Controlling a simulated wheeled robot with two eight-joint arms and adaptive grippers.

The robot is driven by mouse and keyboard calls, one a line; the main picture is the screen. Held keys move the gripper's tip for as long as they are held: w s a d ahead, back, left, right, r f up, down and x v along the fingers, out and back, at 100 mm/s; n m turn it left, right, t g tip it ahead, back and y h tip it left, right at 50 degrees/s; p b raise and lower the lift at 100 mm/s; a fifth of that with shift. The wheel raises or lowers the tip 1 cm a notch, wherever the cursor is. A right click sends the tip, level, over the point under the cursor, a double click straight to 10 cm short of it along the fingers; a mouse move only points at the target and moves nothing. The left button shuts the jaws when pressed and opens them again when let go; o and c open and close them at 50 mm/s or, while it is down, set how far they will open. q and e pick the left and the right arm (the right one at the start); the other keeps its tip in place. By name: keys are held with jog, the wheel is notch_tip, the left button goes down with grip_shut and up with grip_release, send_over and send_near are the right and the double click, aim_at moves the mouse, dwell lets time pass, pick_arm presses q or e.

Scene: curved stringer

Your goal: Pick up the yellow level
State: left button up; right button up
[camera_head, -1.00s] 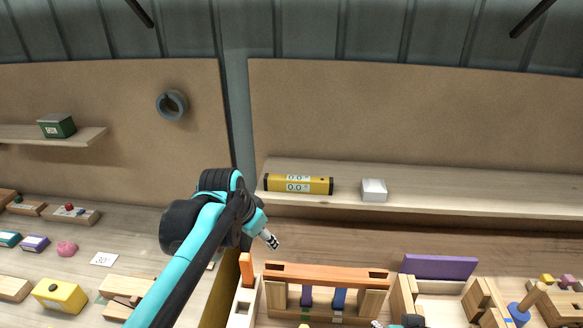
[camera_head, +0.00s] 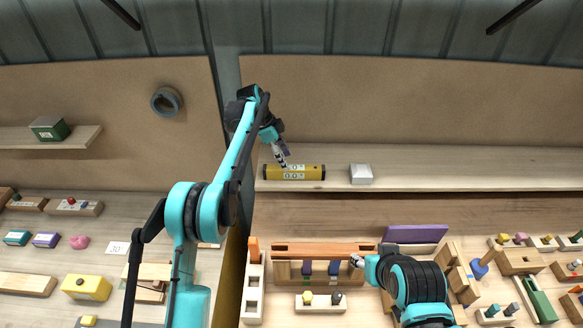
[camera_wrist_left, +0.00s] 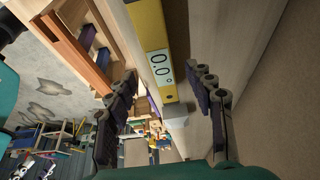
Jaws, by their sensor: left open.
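The yellow level (camera_head: 308,173) lies lengthwise on the wall shelf, with two displays reading 0.0. It also shows in the left wrist view (camera_wrist_left: 150,38), where it runs down between the spread fingers. My left gripper (camera_head: 284,160) is open at the left part of the level, just above it or against it; I cannot tell whether it touches. In the left wrist view the left gripper (camera_wrist_left: 165,115) has its two fingers wide apart with nothing held. My right gripper (camera_head: 357,261) is low, near the orange-topped wooden frame, and its jaw opening is too small to tell.
A white box (camera_head: 361,174) stands on the shelf (camera_head: 450,180) right of the level. The shelf farther right is clear. Below is a bench with an orange-topped wooden frame (camera_head: 320,250), a purple board (camera_head: 416,234) and several blocks. A grey ring (camera_head: 166,101) hangs on the wall.

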aim_at(293, 167)
pick_arm(q)
jog(key=x, duration=0.3)
jog(key=p+x, duration=0.1)
jog(key=x, duration=0.3)
jog(key=shift+d, duration=0.3)
grip_shut()
